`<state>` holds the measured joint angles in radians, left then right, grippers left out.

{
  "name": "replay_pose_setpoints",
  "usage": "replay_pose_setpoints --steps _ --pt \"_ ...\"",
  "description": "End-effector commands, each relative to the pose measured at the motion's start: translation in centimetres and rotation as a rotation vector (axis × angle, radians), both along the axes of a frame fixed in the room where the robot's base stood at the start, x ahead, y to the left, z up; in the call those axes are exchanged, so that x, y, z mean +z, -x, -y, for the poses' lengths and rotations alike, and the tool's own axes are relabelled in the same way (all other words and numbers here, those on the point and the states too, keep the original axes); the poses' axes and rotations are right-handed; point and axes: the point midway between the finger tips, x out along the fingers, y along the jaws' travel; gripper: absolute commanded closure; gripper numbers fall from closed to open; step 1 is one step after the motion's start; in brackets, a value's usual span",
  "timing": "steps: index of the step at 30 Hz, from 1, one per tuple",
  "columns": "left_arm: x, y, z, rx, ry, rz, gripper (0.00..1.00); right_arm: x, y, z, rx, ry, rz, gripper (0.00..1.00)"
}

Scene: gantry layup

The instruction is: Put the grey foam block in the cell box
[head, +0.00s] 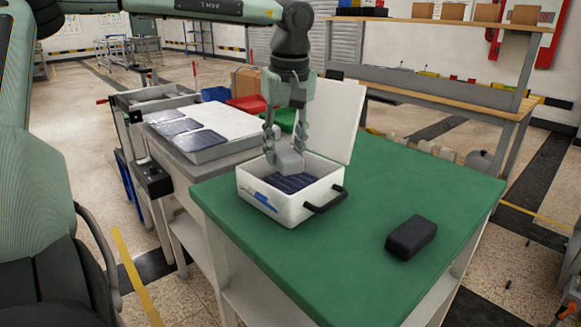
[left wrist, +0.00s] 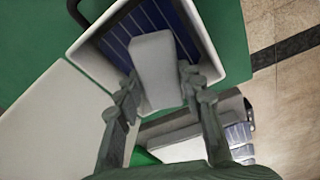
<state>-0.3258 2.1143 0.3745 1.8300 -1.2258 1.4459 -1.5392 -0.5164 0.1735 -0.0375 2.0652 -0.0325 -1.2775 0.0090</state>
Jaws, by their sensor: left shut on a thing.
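The grey foam block (head: 290,160) is between the fingers of my left gripper (head: 287,145), which is shut on it. The block is over the open white cell box (head: 266,196), at the level of its opening in the head view. In the left wrist view the block (left wrist: 154,65) covers part of the dark blue cells (left wrist: 190,28) inside the box. I cannot tell whether the block touches the cells. The box's lid (head: 333,115) stands open at the back right. My right gripper is in neither view.
A black block (head: 411,237) lies on the green table top (head: 380,185), right of the box. A white panel with dark cells (head: 205,133) lies on a stand at the left. Red (head: 248,103) and green bins stand behind. The table's right side is mostly clear.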

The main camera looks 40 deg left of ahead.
Motion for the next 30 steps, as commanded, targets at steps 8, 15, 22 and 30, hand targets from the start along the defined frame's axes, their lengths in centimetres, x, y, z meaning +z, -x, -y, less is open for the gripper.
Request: replay_pose_setpoints --steps 8,15,22,30 --pt "-1.6 -1.0 0.6 -0.001 0.003 -0.001 0.77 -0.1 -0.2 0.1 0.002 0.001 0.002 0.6" --pt "-4.7 -1.0 0.6 -0.001 0.002 -0.001 0.77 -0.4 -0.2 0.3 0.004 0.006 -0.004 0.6" --pt "-4.7 -1.0 0.6 0.0 0.002 0.001 0.77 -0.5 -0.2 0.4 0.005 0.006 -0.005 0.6" --pt "-5.0 -1.0 0.6 0.0 0.001 0.002 0.54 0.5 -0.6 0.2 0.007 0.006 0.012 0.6"
